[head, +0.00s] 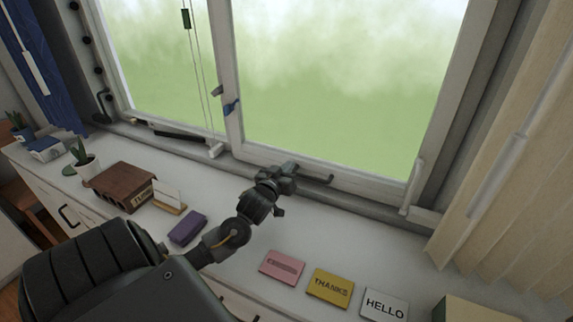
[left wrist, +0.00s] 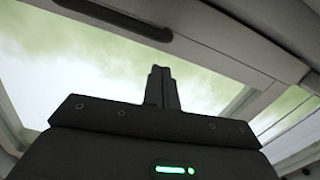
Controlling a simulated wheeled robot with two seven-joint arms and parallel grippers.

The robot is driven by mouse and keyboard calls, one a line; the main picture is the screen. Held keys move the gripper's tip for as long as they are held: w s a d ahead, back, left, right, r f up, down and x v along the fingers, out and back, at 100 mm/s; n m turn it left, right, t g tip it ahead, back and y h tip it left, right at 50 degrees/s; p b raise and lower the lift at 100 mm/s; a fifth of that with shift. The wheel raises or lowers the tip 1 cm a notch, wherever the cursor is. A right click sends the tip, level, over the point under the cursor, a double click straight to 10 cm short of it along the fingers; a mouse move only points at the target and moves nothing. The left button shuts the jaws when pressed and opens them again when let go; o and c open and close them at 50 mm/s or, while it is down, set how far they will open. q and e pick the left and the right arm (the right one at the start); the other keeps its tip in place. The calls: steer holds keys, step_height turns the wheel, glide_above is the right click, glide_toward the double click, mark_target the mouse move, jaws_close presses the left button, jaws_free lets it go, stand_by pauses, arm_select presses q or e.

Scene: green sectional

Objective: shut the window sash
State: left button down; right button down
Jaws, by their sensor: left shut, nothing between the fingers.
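The window has a left pane and a larger right pane, both in pale frames. The right sash (head: 375,190) has a bottom rail just above the sill, and a dark handle (head: 318,178) sits on that rail. My left gripper (head: 292,170) is at the bottom rail, close to the left end of the handle; I cannot tell whether it touches. In the left wrist view its fingers (left wrist: 161,85) are together and empty, seen against the glass, with a pale frame rail (left wrist: 205,45) and a dark bar (left wrist: 115,17) beyond. My right gripper is not in view.
On the white counter stand a brown box (head: 118,185), a purple block (head: 187,228), a potted plant (head: 86,165), and pink (head: 282,268), yellow (head: 330,288) and white (head: 384,304) cards. Beige blinds (head: 500,160) hang at right. The counter between gripper and cards is clear.

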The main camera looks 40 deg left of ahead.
arm_select(q)
steer(key=r+b+v, duration=0.1)
steer(key=b+v, duration=0.1)
steer(key=v, duration=0.8)
steer(key=shift+s+r+b, duration=0.25)
steer(key=shift+r+b, duration=0.05)
steer(key=shift+b, duration=0.05)
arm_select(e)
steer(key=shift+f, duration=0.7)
